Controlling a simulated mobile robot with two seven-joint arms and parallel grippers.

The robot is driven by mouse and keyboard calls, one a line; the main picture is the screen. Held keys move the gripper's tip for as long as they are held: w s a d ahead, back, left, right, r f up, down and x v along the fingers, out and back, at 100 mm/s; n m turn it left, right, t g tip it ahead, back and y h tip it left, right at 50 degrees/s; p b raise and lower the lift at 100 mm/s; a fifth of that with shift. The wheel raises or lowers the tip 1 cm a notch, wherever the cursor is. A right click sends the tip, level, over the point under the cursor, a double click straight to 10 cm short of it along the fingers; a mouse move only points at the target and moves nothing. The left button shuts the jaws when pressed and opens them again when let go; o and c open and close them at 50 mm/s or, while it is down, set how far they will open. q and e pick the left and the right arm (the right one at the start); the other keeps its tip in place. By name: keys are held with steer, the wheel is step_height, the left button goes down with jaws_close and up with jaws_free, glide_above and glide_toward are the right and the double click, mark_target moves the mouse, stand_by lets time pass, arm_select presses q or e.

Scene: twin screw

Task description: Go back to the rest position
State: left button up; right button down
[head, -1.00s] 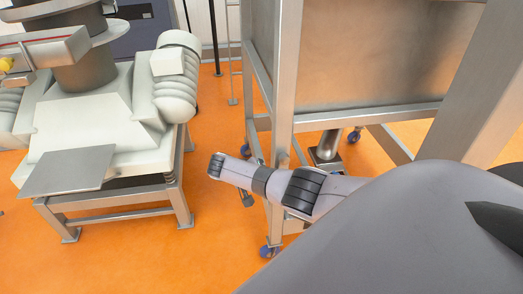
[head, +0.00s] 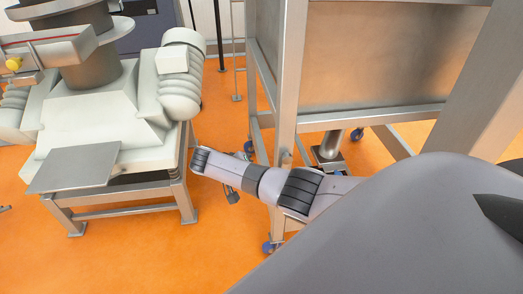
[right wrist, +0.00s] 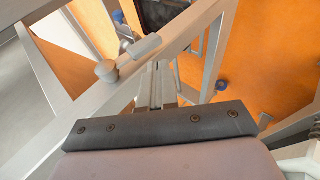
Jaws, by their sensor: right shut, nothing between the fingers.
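My right arm comes in from the right in the head view, its grey links reaching left in front of a metal frame. A small dark part of my right gripper (head: 232,195) shows below the forearm's far end, mostly hidden by the arm. In the right wrist view the narrow fingers of the right gripper (right wrist: 156,84) show beyond the dark wrist plate, shut with nothing held. My left gripper is not in view.
A metal frame (head: 284,90) on blue castors stands close behind my right arm. A pale machine (head: 110,110) with a flat metal plate (head: 75,168) stands at left on a steel stand. Orange floor (head: 140,255) is clear at the front.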

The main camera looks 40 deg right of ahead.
stand_by(0.3)
steer(key=shift+a, duration=0.1)
steer(key=s+a+f+n+t+y+p, duration=0.5)
steer(key=s+a+f+y, duration=0.45)
steer(key=a, duration=0.55)
steer(key=s+a+r+n+t+y+p, duration=0.2)
steer(key=s+r+t, duration=0.5)
steer(key=s+r, duration=0.5)
steer(key=shift+s+a+r, duration=0.15)
steer(key=shift+a+r, duration=0.05)
steer(key=shift+r, duration=0.05)
steer(key=shift+s+d, duration=0.1)
